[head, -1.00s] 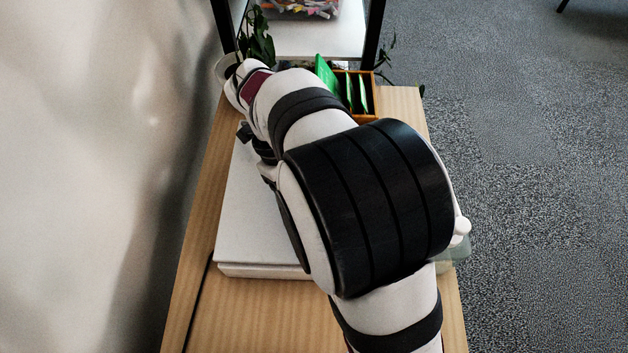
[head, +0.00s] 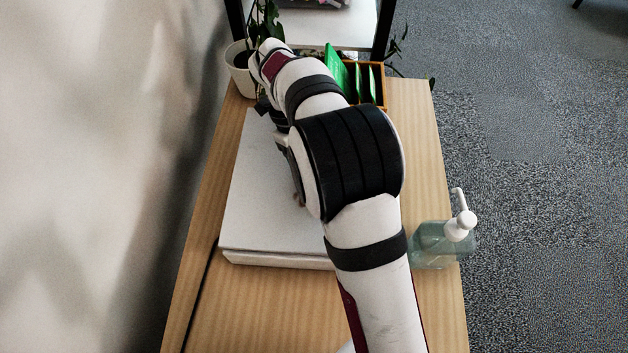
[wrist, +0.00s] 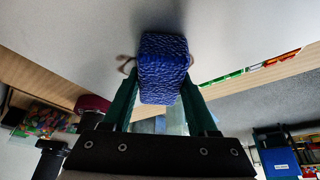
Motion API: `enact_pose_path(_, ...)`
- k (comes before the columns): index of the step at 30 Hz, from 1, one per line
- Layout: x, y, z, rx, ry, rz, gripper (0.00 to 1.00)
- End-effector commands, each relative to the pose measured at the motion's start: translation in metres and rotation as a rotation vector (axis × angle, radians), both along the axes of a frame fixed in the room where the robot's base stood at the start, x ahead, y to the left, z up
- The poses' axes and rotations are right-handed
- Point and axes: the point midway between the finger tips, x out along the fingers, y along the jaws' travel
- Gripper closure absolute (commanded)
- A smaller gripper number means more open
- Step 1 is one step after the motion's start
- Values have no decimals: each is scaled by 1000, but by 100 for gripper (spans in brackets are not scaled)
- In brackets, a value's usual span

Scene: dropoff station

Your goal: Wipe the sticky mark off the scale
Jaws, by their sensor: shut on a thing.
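The scale (head: 255,215) is a flat white box on the wooden table in the head view. Its pale top also shows in the wrist view (wrist: 235,35). My gripper (wrist: 162,88) is shut on a blue, rough-textured sponge (wrist: 163,62), held between its green fingers. In the head view my arm hides the fingertips and the sponge. Brownish streaks (wrist: 126,66) show at both sides of the sponge in the wrist view, probably the sticky mark, its middle hidden behind the sponge. I cannot tell whether the sponge touches the scale.
A clear pump bottle (head: 432,245) stands at the table's right edge. A wooden holder (head: 381,90) with green packets and a potted plant (head: 241,75) stand at the back. A wall is close on the left. The table front (head: 265,310) is bare.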

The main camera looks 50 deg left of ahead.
Motion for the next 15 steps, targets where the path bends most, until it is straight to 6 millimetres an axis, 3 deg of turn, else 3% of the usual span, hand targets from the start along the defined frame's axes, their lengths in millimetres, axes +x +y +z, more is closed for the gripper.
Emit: enact_pose_path(15,33,33,0,2,-2,-1,86)
